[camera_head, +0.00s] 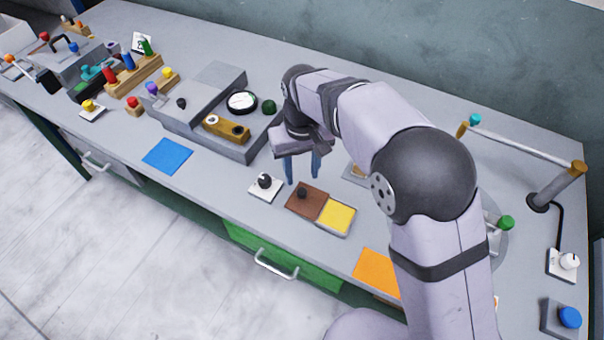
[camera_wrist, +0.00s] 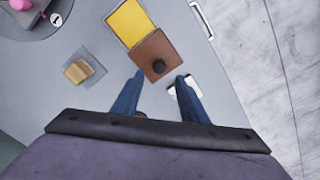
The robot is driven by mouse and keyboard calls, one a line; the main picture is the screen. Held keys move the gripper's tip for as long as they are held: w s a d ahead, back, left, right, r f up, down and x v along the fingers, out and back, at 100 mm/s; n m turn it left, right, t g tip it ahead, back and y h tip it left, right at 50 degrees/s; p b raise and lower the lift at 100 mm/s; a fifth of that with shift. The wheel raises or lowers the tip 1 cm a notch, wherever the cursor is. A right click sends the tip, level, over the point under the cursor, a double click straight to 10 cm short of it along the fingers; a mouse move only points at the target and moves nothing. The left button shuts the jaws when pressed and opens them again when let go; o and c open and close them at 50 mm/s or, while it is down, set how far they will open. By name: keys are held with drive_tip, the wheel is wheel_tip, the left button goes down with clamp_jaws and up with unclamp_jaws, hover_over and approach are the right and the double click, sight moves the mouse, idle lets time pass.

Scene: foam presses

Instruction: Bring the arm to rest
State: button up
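My gripper (camera_head: 303,168) points down above the workbench, a little behind the brown pad with a dark knob (camera_head: 307,201). Its two blue fingers stand apart with nothing between them. In the wrist view my gripper (camera_wrist: 158,90) also shows its fingers spread, with bare grey bench between the tips. My arm spans the right half of the head view and hides part of the bench behind it.
A yellow pad (camera_head: 336,217) adjoins the brown one. A black knob on a white plate (camera_head: 265,186) stands to the left. A grey block with a gauge (camera_head: 242,102) is behind left. A blue mat (camera_head: 168,156) lies clear at the front left.

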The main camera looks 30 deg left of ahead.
drive_tip(key=shift+d, duration=0.1)
drive_tip(key=w+d+r+m, duration=0.1)
drive_tip(key=d+m, duration=0.1)
drive_tip(key=d, duration=0.8)
drive_tip(key=w+d+m, duration=0.2)
drive_tip(key=d, duration=0.7)
drive_tip(key=s+d+f+m, duration=0.1)
drive_tip(key=s+d+m, duration=0.1)
drive_tip(key=s+d, duration=0.4)
drive_tip(key=s+d+f+m, duration=0.1)
drive_tip(key=s+d+m, duration=0.2)
drive_tip(key=d, duration=0.9)
drive_tip(key=s, duration=0.3)
drive_tip(key=shift+s+d+f, duration=0.2)
drive_tip(key=shift+s+d, duration=0.05)
drive_tip(key=shift+d, duration=0.1)
